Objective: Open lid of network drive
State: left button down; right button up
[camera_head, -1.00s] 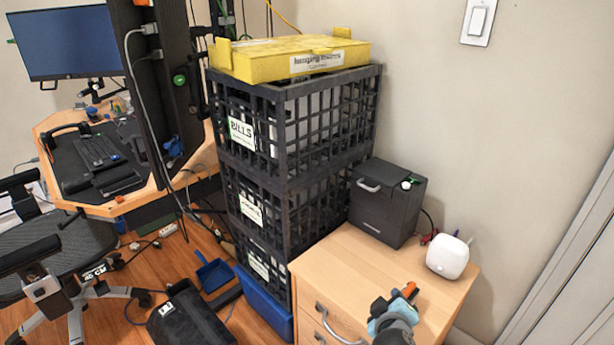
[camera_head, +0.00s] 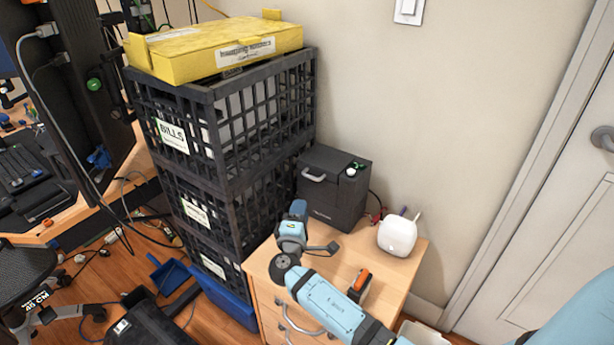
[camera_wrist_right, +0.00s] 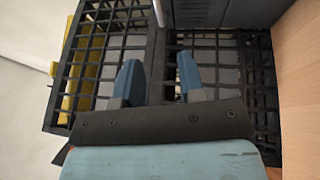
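The network drive (camera_head: 335,200) is a dark grey box with a light handle (camera_head: 313,176) on its front, standing on the wooden cabinet. Its lid looks shut. My right gripper (camera_head: 298,210) is over the cabinet's left part, in front of the drive's lower left side, and apart from the handle. In the right wrist view, its two blue fingers (camera_wrist_right: 158,78) stand apart with nothing between them. A dark grey surface, apparently the drive (camera_wrist_right: 215,12), shows at the top of that view. My left gripper is not in view.
Stacked black crates (camera_head: 232,170) with a yellow box (camera_head: 215,52) on top stand left of the drive. A white rounded device (camera_head: 397,235) and an orange-and-black object (camera_head: 360,282) are on the cabinet (camera_head: 395,290). The wall is close behind.

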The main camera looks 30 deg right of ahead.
aim_at(323, 165)
jog(key=x, duration=1.2)
jog(key=shift+b, duration=0.45)
jog(key=shift+w+d, duration=0.1)
grip_shut()
